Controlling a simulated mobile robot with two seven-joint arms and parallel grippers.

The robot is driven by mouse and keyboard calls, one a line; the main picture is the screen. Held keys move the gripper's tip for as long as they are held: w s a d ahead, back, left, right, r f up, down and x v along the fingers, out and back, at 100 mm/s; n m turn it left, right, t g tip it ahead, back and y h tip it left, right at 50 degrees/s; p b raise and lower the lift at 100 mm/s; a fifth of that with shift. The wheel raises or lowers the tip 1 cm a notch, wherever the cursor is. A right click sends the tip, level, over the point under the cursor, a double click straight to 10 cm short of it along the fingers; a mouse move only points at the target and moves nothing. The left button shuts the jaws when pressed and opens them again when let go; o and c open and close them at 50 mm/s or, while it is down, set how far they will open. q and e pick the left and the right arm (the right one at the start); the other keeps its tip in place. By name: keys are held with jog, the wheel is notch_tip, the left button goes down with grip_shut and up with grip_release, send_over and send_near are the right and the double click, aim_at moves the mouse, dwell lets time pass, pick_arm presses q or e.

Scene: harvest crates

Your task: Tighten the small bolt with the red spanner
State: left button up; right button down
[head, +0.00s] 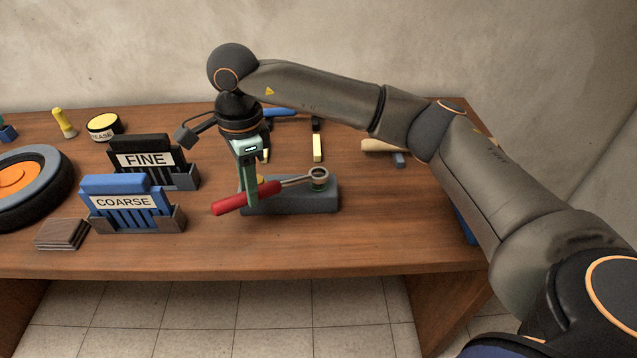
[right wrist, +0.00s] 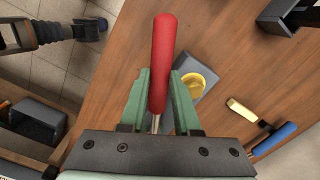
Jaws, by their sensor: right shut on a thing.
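The red spanner has a red handle (head: 246,198) and a metal shaft that ends in a ring (head: 318,176). My right gripper (head: 252,198) is shut on the spanner, and the red handle (right wrist: 163,60) also shows between its green fingers in the right wrist view. The ring lies over the right part of a grey block (head: 300,204), around or on top of a small greenish-dark piece; I cannot tell how well it is seated. A yellow round part (right wrist: 193,88) shows by the block in the right wrist view. My left gripper is not in view.
A blue COARSE holder (head: 128,207) and a black FINE holder (head: 146,158) stand left of the block. A grey and orange wheel (head: 18,180), a stack of brown pads (head: 62,234) and a yellow-topped tin (head: 103,125) are further left. The table front is clear.

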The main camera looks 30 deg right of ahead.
jog(key=shift+r, duration=0.35)
jog(key=shift+r+p, duration=1.05)
jog(key=shift+r, duration=0.4)
jog(key=shift+r+p, duration=1.3)
jog(key=shift+r, duration=0.75)
jog(key=a+r+p, duration=0.1)
jog(key=a+r, duration=0.1)
jog(key=a, duration=0.1)
jog(key=a+r+p, duration=0.1)
jog(key=a, duration=0.1)
jog(key=shift+w+p, duration=0.2)
jog(key=shift+p, duration=0.1)
jog(key=shift+d+f, duration=0.1)
